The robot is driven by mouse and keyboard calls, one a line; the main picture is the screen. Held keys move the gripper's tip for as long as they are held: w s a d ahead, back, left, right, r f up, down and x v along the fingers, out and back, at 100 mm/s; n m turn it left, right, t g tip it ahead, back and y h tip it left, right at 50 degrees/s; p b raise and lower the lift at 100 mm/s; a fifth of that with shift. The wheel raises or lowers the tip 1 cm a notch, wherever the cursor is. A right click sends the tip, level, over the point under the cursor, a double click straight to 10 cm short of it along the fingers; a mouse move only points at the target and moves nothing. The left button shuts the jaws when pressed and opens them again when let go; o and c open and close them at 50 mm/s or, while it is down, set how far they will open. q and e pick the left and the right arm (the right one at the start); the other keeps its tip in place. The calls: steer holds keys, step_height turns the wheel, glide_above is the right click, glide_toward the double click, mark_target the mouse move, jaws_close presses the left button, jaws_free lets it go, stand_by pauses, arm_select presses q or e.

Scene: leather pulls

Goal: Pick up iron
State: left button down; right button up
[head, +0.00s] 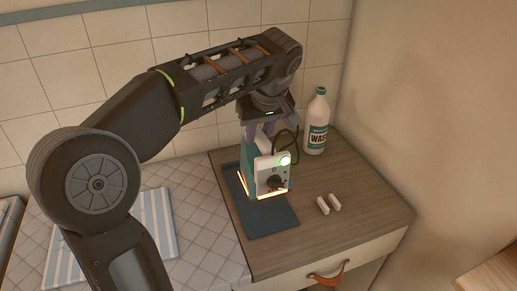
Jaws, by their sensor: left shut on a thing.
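The iron (272,177) is teal and white, with a dark dial, a lit green light and a glowing orange strip along its lower edge. It is upright over a dark blue mat (270,222) on the wooden counter; I cannot tell whether its base touches the mat. My left gripper (262,131) comes down from above and is shut on the iron's upper part. The fingers are partly hidden by the wrist and a dark cord loop. My right gripper is not in view.
A white and teal wash bottle (316,126) stands behind and right of the iron. Two small white blocks (328,204) lie on the wooden counter (375,205) to the right. A striped cloth (155,225) lies on the tiled counter at left. Tiled wall stands behind.

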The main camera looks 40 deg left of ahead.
arm_select(q)
steer(key=shift+r, duration=0.85)
steer(key=c, duration=1.8)
jaws_free()
steer(key=shift+f, duration=0.1)
jaws_close()
steer(key=shift+d, duration=0.1)
